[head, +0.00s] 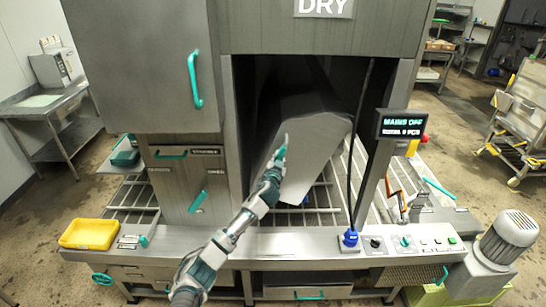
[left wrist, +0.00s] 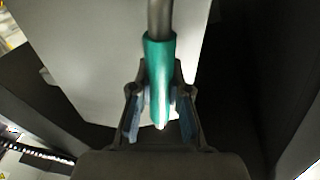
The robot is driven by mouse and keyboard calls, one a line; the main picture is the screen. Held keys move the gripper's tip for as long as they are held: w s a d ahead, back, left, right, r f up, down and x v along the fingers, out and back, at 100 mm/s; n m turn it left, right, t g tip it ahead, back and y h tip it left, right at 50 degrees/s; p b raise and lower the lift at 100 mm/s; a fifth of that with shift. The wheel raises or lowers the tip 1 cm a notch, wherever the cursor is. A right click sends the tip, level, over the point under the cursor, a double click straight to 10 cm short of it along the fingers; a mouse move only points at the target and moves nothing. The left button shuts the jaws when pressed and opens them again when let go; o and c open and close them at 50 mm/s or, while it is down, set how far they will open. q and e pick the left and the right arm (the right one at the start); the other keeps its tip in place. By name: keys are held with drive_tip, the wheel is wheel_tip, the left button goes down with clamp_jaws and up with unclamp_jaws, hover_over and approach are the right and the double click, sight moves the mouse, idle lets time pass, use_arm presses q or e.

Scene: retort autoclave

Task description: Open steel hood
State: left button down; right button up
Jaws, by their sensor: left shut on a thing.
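The steel hood (head: 312,135) is a pale grey angular cover inside the dark opening under the DRY sign. It sits tilted above the roller bed, and its rear part is in shadow. A teal grip (head: 281,153) shows at its left front. My left gripper (head: 273,171) reaches up to this grip from the front. In the left wrist view the teal grip (left wrist: 159,65) hangs from a grey bar and lies between the two fingers of my left gripper (left wrist: 160,108), which is shut on it. The pale hood face (left wrist: 95,55) is behind. My right gripper is not in view.
A dark cable (head: 361,130) hangs at the opening's right side, near a screen (head: 402,125) reading MAINS OFF. A control ledge (head: 300,242) runs across the front. A yellow tray (head: 89,234) is at left and a motor (head: 510,238) at right.

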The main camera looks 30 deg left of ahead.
sight(288, 154)
use_arm(q)
drive_tip(key=shift+w+d+f+m, duration=0.2)
drive_tip(key=shift+w+d+f, duration=0.15)
drive_tip(key=shift+d+f, duration=0.15)
drive_tip(key=shift+w+d+f+m, duration=0.2)
drive_tip(key=shift+w+d+f, duration=0.1)
drive_tip(key=shift+d+f, duration=0.2)
drive_tip(key=shift+w+d+r, duration=0.1)
drive_tip(key=shift+d, duration=0.2)
drive_tip(key=c, duration=1.1)
unclamp_jaws()
drive_tip(key=shift+r, duration=0.15)
drive_tip(key=shift+c, duration=0.2)
drive_tip(key=shift+a, duration=0.25)
drive_tip(key=shift+s+a, duration=0.15)
drive_tip(key=shift+s, duration=0.1)
drive_tip(key=shift+s+d+f, duration=0.25)
drive_tip(key=shift+s+d, duration=0.05)
drive_tip(key=shift+s, duration=0.05)
drive_tip(key=a+v, duration=0.1)
drive_tip(key=v, duration=1)
drive_tip(key=shift+r, duration=0.35)
